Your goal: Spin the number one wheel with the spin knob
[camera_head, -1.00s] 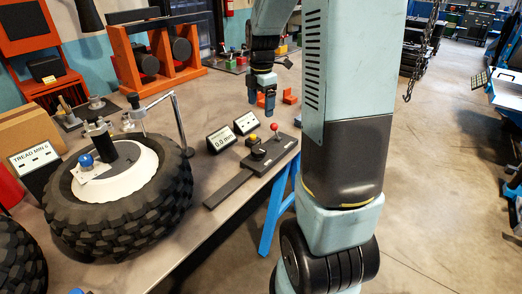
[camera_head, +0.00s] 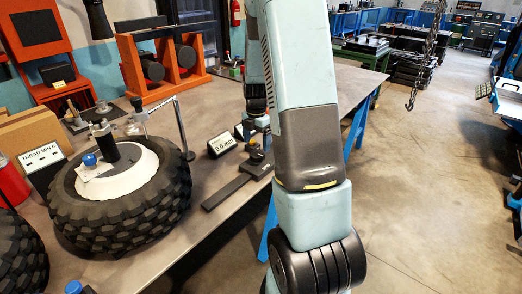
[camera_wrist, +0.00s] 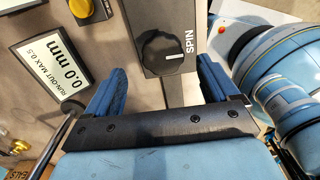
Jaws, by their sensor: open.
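The spin knob (camera_wrist: 165,53) is a round black knob on a grey panel (camera_wrist: 180,14), with "SPIN" printed beside it, in the wrist view. My gripper (camera_wrist: 160,70) is open, its blue fingers on either side of the knob with gaps showing; I cannot tell the height between them. In the head view, my gripper is mostly hidden by my arm. A knobby black tire (camera_head: 120,218) with a white hub (camera_head: 135,178) lies on the bench at left. A second tire (camera_head: 18,262) is cut off at the left edge. No wheel number is legible.
A display (camera_wrist: 50,62) reading 0.0 mm, runout max 0.5, stands left of the panel; a yellow knob (camera_wrist: 101,9) is at the top. In the head view, a thin metal post (camera_head: 181,125) rises behind the tire and an orange frame (camera_head: 135,65) stands behind.

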